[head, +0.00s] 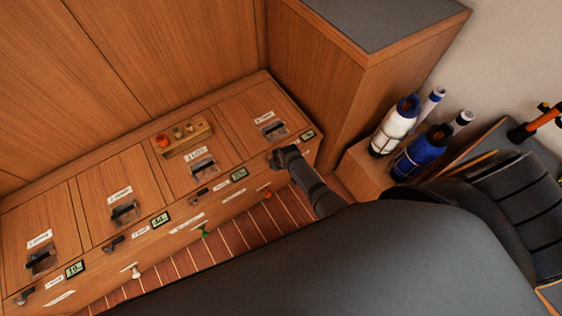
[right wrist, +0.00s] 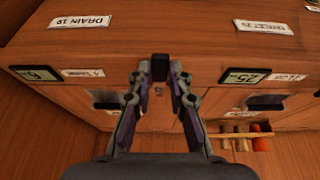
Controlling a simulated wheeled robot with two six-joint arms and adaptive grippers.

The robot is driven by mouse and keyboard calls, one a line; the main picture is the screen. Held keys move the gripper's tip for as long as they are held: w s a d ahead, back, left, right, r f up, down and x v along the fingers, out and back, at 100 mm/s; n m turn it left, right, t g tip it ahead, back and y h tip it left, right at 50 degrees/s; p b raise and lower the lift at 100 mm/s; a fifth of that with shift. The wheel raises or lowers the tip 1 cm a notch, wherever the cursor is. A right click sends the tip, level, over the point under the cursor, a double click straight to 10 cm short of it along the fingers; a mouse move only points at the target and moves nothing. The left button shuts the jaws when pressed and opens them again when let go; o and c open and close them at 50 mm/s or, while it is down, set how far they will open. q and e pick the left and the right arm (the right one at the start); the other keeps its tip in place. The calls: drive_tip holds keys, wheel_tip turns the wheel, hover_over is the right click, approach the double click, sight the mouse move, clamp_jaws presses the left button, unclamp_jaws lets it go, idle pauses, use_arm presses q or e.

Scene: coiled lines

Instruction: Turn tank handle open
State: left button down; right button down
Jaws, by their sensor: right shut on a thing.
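The wooden tank bench runs across the head view (head: 85,199), with black lever handles along its front edge. Free ones show at far left (head: 26,296), left of centre (head: 114,243) and near the middle (head: 200,193). My right gripper (head: 277,158) is at the rightmost handle position and hides most of that handle. In the right wrist view, the fingers of my right gripper (right wrist: 160,82) are closed around a dark handle (right wrist: 160,64) on the front board. How far that handle is turned I cannot tell. My left gripper is not in view.
Small displays (head: 239,174) and labels sit along the front. White (head: 134,271), green (head: 202,231) and orange (head: 266,192) pulls stick out below. A small wooden rack (head: 184,139) stands on top. White (head: 394,128) and blue (head: 423,153) cylinders stand at right, beside a tall cabinet (head: 340,90).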

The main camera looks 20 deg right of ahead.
drive_tip(key=shift+a, duration=0.1)
idle(0.3)
drive_tip(key=c, duration=1.2)
unclamp_jaws()
drive_tip(key=v, duration=1.2)
drive_tip(key=shift+s+f, duration=0.1)
drive_tip(key=shift+f, duration=0.05)
drive_tip(key=s+d+f+g+p, duration=0.1)
drive_tip(key=s+d+f+p, duration=0.1)
drive_tip(key=s+f+p, duration=0.35)
drive_tip(key=s+d+f+g+p, duration=0.1)
drive_tip(key=s+d+f+p, duration=0.1)
drive_tip(key=s+f, duration=0.65)
drive_tip(key=shift+m+g+h, duration=0.6)
drive_tip(key=shift+m+h, duration=0.2)
drive_tip(key=shift+m, duration=0.1)
drive_tip(key=s+d+f+p, duration=0.1)
drive_tip(key=s+d, duration=0.1)
drive_tip(key=s, duration=0.4)
drive_tip(key=s+d+f+p, duration=0.1)
drive_tip(key=s+d, duration=0.1)
drive_tip(key=s, duration=0.5)
drive_tip(key=s+d+f, duration=0.1)
drive_tip(key=s+d, duration=0.1)
drive_tip(key=s, duration=0.5)
drive_tip(key=shift+d+f+p, duration=0.25)
drive_tip(key=shift+d+p, duration=0.1)
drive_tip(key=shift+p, duration=0.05)
